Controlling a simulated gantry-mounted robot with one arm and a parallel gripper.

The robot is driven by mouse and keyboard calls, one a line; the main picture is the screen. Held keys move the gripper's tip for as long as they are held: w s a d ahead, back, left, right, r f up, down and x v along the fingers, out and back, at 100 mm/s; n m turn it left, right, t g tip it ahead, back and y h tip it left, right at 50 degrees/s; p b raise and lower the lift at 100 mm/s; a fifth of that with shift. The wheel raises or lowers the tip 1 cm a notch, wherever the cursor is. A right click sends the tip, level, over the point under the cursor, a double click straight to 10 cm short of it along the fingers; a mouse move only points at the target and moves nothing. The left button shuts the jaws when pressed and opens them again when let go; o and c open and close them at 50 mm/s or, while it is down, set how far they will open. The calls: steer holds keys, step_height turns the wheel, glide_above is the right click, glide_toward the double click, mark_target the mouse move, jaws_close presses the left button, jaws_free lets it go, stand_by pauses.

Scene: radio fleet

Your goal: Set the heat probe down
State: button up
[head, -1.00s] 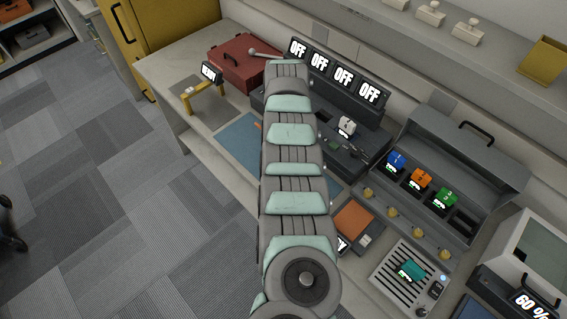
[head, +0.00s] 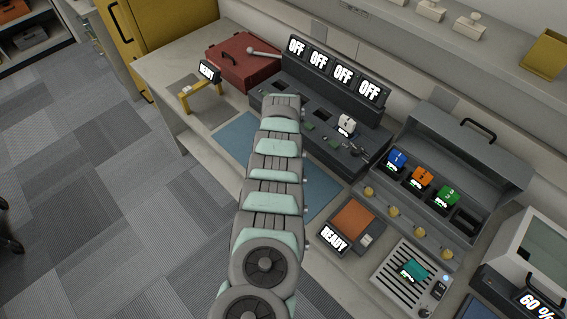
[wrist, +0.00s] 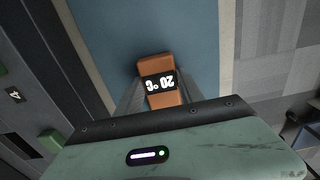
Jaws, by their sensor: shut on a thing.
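The heat probe (wrist: 155,66) is an orange-brown block with a dark display reading 20 °C, upside down in the wrist view. My gripper (wrist: 158,90) is shut on it, with a grey finger on each side. The probe is over the blue mat (wrist: 190,35); I cannot tell whether it touches the mat. In the head view my arm hides the gripper and the probe, and the blue mat (head: 232,137) shows on both sides of the arm.
A dark charger row (head: 318,115) with OFF displays stands behind the mat. A yellow stand (head: 188,92) with a small display and a red case (head: 243,65) are at the left. An orange pad (head: 353,220) reading READY and an open grey case (head: 450,165) of radios are at right.

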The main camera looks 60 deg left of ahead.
steer(key=shift+f, duration=0.2)
steer(key=o, duration=1.5)
steer(key=shift+c, duration=0.2)
steer(key=shift+r, duration=0.15)
step_height(320, 180, up, 12)
steer(key=p, duration=0.1)
steer(key=shift+p, duration=0.3)
